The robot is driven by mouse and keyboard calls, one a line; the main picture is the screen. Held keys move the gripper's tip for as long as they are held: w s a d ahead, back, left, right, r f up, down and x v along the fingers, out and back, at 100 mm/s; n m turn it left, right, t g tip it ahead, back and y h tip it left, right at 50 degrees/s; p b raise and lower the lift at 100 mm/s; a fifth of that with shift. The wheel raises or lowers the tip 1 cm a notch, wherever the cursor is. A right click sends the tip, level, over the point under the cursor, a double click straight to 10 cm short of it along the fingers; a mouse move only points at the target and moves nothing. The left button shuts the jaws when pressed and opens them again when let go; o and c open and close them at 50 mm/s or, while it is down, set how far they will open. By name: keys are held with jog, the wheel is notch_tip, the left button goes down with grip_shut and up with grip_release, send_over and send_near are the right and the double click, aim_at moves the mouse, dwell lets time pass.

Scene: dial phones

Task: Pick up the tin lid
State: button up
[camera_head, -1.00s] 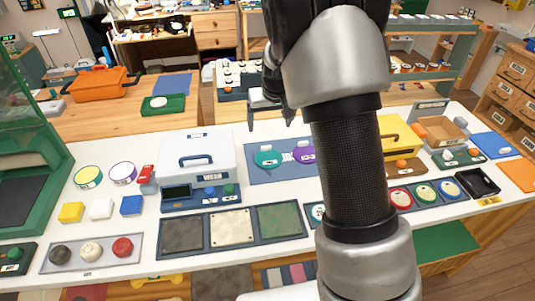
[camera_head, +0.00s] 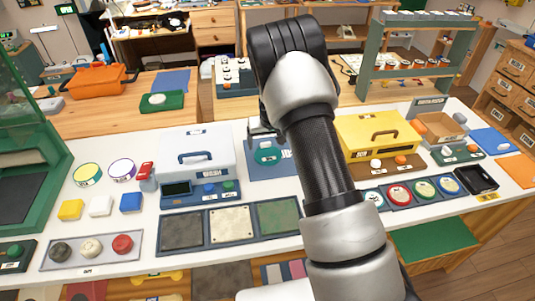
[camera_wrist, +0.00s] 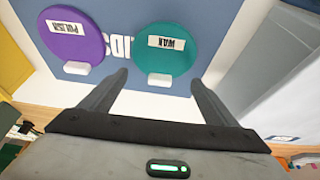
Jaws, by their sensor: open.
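Two round lids lie on a blue mat (camera_wrist: 110,12). The teal one marked WAX (camera_wrist: 180,60) is in the middle of the wrist view, and the purple one marked POLISH (camera_wrist: 75,24) is to its left. Each has a small white tab at its edge. In the head view the teal lid (camera_head: 267,158) shows just below my gripper (camera_head: 265,138), while my arm hides the purple one. In the wrist view my gripper (camera_wrist: 160,77) is open and empty, its fingertips on either side of the teal lid's tab. I cannot tell its height above the mat.
A white box (camera_head: 197,152) with a handle stands left of the mat. A yellow box (camera_head: 378,135) stands to the right, behind my arm in the head view. Framed panels (camera_head: 232,226) lie in front.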

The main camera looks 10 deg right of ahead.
jog(key=shift+x, duration=0.85)
jog(key=shift+c, duration=0.4)
jog(key=c, duration=1.8)
jog(key=shift+r, duration=0.1)
